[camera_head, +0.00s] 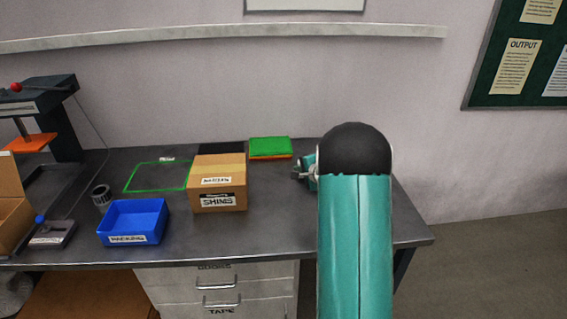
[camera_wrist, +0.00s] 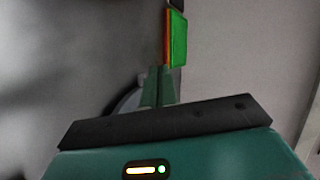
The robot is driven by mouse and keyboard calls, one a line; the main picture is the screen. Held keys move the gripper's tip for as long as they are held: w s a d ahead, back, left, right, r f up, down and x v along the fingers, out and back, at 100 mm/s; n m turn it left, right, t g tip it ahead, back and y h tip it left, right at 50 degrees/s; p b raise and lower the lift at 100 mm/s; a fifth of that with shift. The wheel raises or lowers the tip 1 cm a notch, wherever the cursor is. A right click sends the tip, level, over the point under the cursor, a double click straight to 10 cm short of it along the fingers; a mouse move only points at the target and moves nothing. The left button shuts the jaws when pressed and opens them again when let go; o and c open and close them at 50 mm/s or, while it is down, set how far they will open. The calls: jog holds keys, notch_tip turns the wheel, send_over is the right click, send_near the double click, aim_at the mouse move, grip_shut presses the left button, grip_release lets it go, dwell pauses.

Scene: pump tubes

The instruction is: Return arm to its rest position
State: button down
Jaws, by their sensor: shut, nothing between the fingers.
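My arm, teal with a black rounded joint, rises at the right of the head view, in front of the desk's right part. My gripper (camera_head: 302,174) shows only in part at the left of that joint, above the desk top. In the wrist view my gripper (camera_wrist: 157,88) has its two fingers together, with nothing between them. A green and orange stack (camera_wrist: 177,38) shows beyond the fingertips there. In the head view the same stack (camera_head: 270,147) lies on the desk near the wall, to the left of my gripper and apart from it.
The dark desk (camera_head: 270,225) carries a cardboard box (camera_head: 217,180) labelled SHIMS, a blue bin (camera_head: 133,222), a dark ring-shaped part (camera_head: 101,195) and a press (camera_head: 60,120) at the left. A green outline (camera_head: 150,190) marks the desk top. Drawers (camera_head: 220,290) are below. Floor is clear at right.

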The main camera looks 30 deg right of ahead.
jog(key=s+a+r+n+g+y, duration=0.15)
jog(key=s+a+r+n, duration=0.3)
jog(key=a, duration=0.45)
jog(key=s+a+r+n+g+y, duration=0.1)
jog(key=s+a+r+n+y, duration=0.15)
jog(key=a+r, duration=0.55)
jog(key=s+a+r+n+g+y, duration=0.1)
jog(key=s+a+r+n+g, duration=0.25)
jog(key=a, duration=0.75)
jog(key=s+a+n+h, duration=0.2)
jog(key=s+a+n, duration=0.1)
jog(key=s, duration=0.9)
jog(key=s+a+n+g+h, duration=0.1)
jog(key=s+a+n+h, duration=0.2)
jog(key=s, duration=1)
jog(key=shift+n, duration=0.85)
jog(key=shift+s+d+r, duration=0.1)
jog(key=shift+s+d, duration=0.05)
jog(key=shift+s, duration=0.05)
